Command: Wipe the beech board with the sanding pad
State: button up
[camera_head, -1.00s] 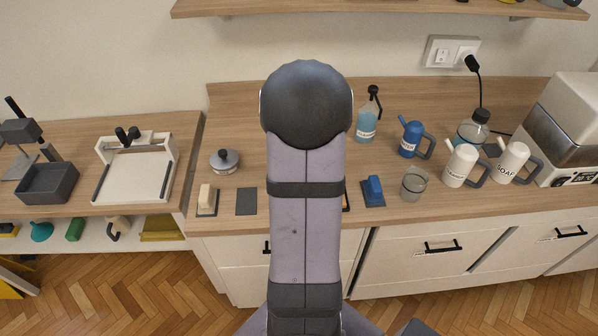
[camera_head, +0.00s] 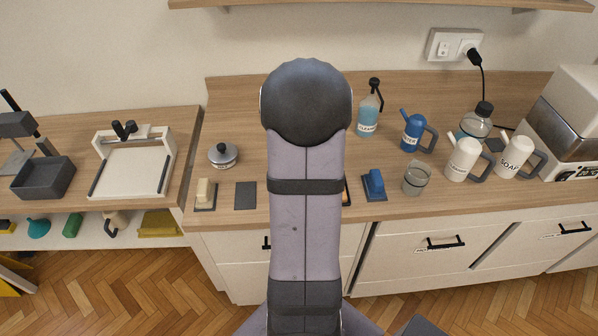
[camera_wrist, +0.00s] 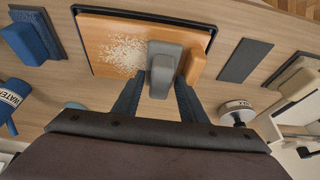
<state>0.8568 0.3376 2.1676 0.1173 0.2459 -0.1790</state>
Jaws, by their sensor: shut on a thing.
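In the wrist view the beech board (camera_wrist: 110,38) is an orange-brown panel in a dark rim, with a patch of pale crumbs (camera_wrist: 124,54) on it. My gripper (camera_wrist: 160,80) is shut on the grey grip and holds the pad over the board, just right of the crumbs. I cannot tell whether its underside touches the board. In the head view my arm hides the gripper, the pad and nearly all of the board; only a sliver of the board's edge (camera_head: 346,191) shows.
A blue block on a dark mat (camera_head: 374,184) is right of the board. An empty dark mat (camera_head: 245,196) and a cream block (camera_head: 205,192) are left. A lidded pot (camera_head: 223,155) stands behind them. Bottles, jugs and a glass (camera_head: 417,178) crowd the right counter.

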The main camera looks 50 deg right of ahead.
jog(key=shift+f+b, duration=0.55)
jog(key=shift+f, duration=0.05)
dwell(0.6)
jog(key=shift+s+d, duration=0.2)
jog(key=shift+d, duration=0.05)
jog(key=s+d+b, duration=0.2)
jog(key=s+d, duration=0.1)
jog(key=shift+f+b, duration=0.1)
jog(key=shift+b, duration=0.3)
jog(key=shift+s+d+r, duration=0.2)
jog(key=shift+s+d, duration=0.2)
jog(key=shift+s, duration=0.05)
jog(key=shift+f+b, duration=0.1)
jog(key=shift+b, duration=0.2)
